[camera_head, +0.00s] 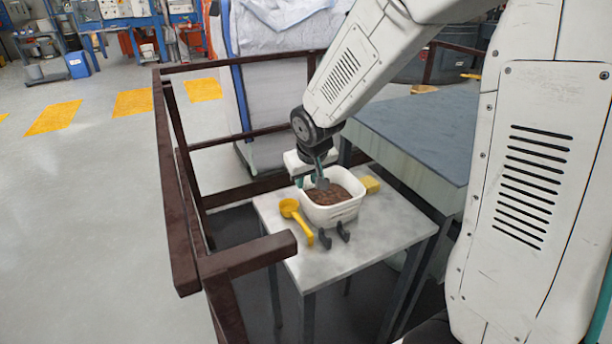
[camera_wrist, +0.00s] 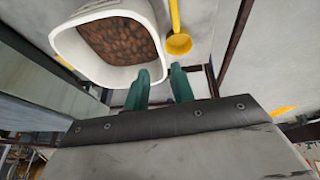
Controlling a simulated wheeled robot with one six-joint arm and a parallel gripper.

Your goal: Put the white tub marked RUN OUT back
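The white tub (camera_head: 346,212) stands upright on a small pale table (camera_head: 285,240), holding brown, grainy contents. Faint marks show on its front wall, but I cannot read any lettering. In the wrist view the tub (camera_wrist: 75,48) fills the upper left. My gripper (camera_head: 321,177) is over the tub's back left rim in the head view.
A yellow scoop (camera_head: 290,208) lies left of the tub, and also shows in the wrist view (camera_wrist: 178,43). A yellow block (camera_head: 371,185) lies right of it. Two dark hook-like pieces (camera_head: 343,232) are in front. A brown railing (camera_head: 180,220) stands left; a larger blue-grey table (camera_head: 420,135) stands right.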

